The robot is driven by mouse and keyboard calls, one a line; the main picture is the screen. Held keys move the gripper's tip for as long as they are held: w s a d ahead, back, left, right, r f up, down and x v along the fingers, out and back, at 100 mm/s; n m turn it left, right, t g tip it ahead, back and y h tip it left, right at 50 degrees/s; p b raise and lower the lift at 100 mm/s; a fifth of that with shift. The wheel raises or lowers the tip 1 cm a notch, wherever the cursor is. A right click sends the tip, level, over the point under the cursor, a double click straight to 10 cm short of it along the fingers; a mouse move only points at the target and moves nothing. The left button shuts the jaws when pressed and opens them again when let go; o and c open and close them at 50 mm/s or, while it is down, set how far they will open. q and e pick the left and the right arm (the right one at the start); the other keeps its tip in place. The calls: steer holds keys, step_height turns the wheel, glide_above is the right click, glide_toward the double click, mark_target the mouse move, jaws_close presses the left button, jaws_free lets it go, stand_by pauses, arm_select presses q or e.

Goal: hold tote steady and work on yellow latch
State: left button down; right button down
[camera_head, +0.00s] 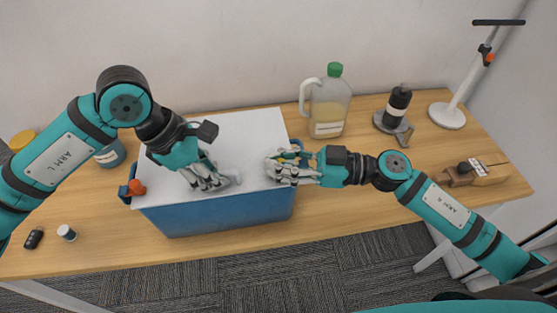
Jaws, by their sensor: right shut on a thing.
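The tote (215,212) is a blue box with a white lid (250,127), standing on the wooden table. My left gripper (222,183) points down at the front middle of the lid. Its fingers look spread over the lid surface, but whether they are open or shut is unclear. My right gripper (272,168) is at the tote's right end and is shut on the yellow latch (293,149). Only a small yellow bit of the latch shows; the fingers hide the rest. An orange latch (137,188) shows at the tote's left end.
A jug with a green cap (328,105) stands behind the tote's right end. A small jar (66,232) and a black fob (33,239) lie front left.

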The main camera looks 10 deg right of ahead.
arm_select(q)
steer(key=shift+w, duration=0.2)
arm_select(e)
steer(key=shift+s, duration=0.1)
arm_select(q)
steer(key=shift+a, duration=0.1)
arm_select(e)
steer(key=shift+s+d, duration=0.1)
steer(key=shift+d, duration=1.35)
arm_select(q)
steer(key=shift+a, duration=0.1)
arm_select(e)
steer(key=c, duration=2)
jaws_free()
steer(key=o, duration=0.8)
steer(key=shift+o, duration=0.2)
steer(key=shift+a, duration=0.1)
arm_select(q)
steer(key=shift+s+d, duration=0.1)
steer(key=shift+d, duration=0.15)
arm_select(e)
steer(key=v, duration=1.2)
